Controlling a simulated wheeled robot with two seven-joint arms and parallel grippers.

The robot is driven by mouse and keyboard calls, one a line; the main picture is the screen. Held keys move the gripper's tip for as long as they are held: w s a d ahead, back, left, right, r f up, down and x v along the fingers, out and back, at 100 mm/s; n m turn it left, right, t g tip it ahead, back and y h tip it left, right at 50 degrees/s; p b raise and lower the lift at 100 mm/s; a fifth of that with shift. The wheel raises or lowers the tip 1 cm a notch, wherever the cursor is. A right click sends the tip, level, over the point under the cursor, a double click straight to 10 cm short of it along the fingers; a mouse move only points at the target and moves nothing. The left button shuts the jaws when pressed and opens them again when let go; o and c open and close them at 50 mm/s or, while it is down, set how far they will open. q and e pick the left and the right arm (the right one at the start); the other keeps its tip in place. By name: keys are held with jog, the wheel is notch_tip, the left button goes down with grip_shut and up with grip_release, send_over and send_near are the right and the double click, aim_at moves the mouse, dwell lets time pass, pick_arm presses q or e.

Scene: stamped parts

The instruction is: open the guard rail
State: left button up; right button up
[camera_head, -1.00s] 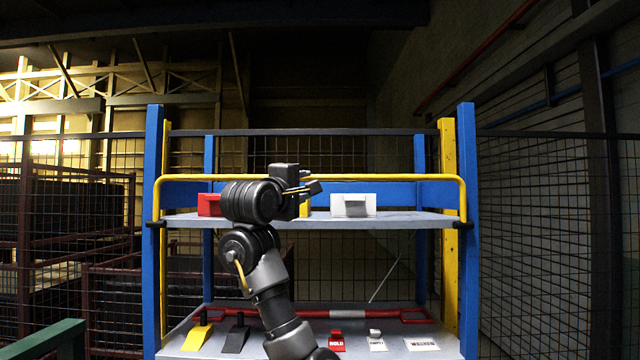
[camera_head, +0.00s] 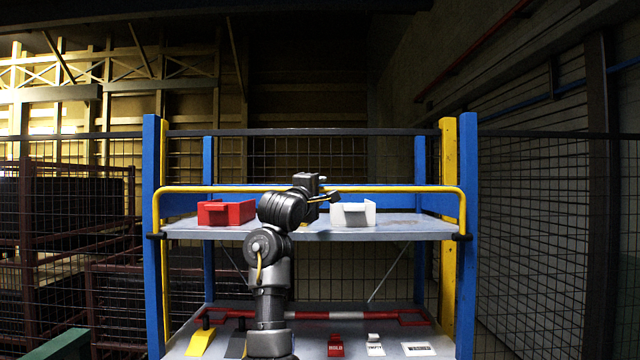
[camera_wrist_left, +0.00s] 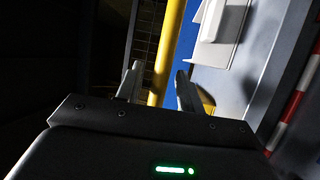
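The guard rail (camera_head: 400,188) is a yellow bar with bent ends. It stands across the front of the upper shelf (camera_head: 300,233), its ends meeting dark mounts at the shelf's front corners. My left gripper (camera_head: 330,195) is at the bar near its middle. In the left wrist view the yellow bar (camera_wrist_left: 168,50) runs between the two spread fingers of the left gripper (camera_wrist_left: 158,85). The fingers look apart from the bar, so the gripper is open. My arm hides part of the shelf and the bar. My right gripper is not in view.
A red bin (camera_head: 226,214) and a white bin (camera_head: 353,214) stand on the upper shelf behind the rail. The lower shelf (camera_head: 310,350) holds a red-and-white bar (camera_head: 345,315), wedges and small signs. Blue posts (camera_head: 467,270) flank the rack.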

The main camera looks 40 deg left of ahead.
pick_arm(q)
jog(key=shift+w, duration=0.1)
grip_shut()
jog(key=shift+f, duration=0.1)
